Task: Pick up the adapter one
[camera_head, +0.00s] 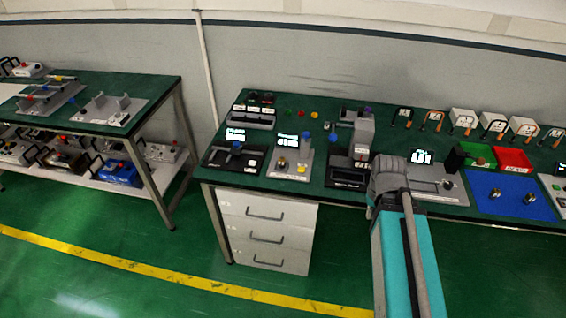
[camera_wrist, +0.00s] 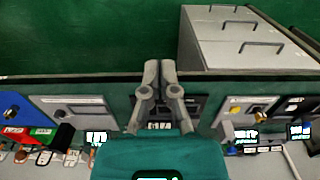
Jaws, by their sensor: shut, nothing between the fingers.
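Two small metallic cylinders stand on a blue mat (camera_head: 512,208) at the right of the bench: one on the left (camera_head: 495,193) and one on the right (camera_head: 529,198). I cannot tell which of them, if either, is adapter one. A brass-coloured piece (camera_head: 281,162) sits on a tester at the left. In the wrist view, part of the blue mat (camera_wrist: 8,101) shows at the far left with a brass-coloured piece on it. My gripper (camera_wrist: 160,66) is shut and empty, over the bench's front edge. In the head view my arm hides its fingers.
Green and red bins (camera_head: 513,160) stand behind the blue mat. Testers with lit screens (camera_head: 235,135) and a tall grey device (camera_head: 363,135) crowd the bench (camera_head: 322,187). White drawers (camera_head: 267,230) stand below it. Another bench (camera_head: 163,82) is at the left, with open floor between.

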